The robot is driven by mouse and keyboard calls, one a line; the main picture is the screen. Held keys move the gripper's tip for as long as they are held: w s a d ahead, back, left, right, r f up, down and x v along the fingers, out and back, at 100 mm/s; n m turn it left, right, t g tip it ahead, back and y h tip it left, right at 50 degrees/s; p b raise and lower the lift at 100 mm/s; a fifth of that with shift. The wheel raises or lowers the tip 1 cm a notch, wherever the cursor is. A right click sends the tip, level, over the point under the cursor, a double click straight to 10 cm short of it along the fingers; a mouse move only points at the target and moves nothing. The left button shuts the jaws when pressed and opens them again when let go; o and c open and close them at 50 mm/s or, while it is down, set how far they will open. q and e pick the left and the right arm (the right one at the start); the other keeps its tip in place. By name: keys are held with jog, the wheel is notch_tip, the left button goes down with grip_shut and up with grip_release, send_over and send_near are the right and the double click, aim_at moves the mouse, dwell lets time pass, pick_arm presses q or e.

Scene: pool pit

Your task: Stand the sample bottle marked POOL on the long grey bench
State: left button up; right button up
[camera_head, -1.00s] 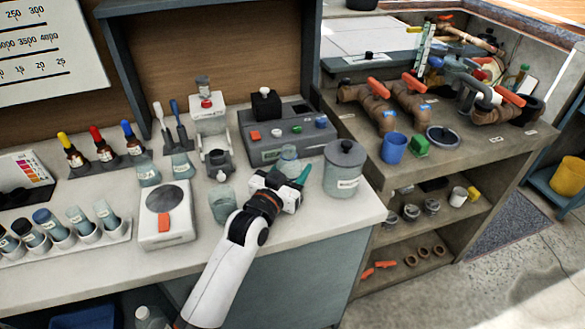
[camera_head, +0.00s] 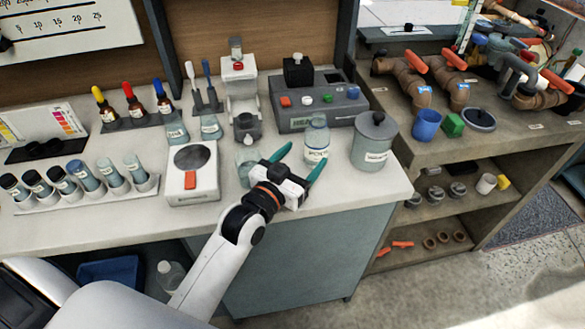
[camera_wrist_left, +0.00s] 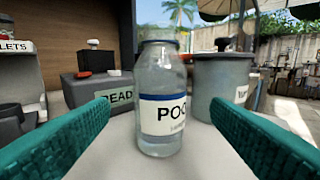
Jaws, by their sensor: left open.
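The sample bottle marked POOL (camera_head: 317,142) is clear, with a blue-edged white label. It stands upright on the pale grey bench (camera_head: 110,232), near the bench's right end. In the left wrist view the bottle (camera_wrist_left: 161,100) is centred between and beyond the two teal fingers. My left gripper (camera_head: 298,165) is open, in front of the bottle and apart from it; it also shows in the left wrist view (camera_wrist_left: 160,135). The bottle's lower part is partly hidden by the gripper in the head view. My right gripper is not in view.
A grey lidded pot (camera_head: 372,146) stands close right of the bottle. A grey instrument (camera_head: 320,105) is behind it. A clear jar (camera_head: 248,168) and a white scale (camera_head: 193,180) stand to the left. A brown pipe bench (camera_head: 480,150) lies to the right.

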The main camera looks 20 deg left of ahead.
pick_arm(q)
jog(key=shift+s+a, duration=0.2)
jog(key=shift+s, duration=0.65)
jog(key=shift+s+a, duration=0.15)
jog(key=shift+s, duration=0.7)
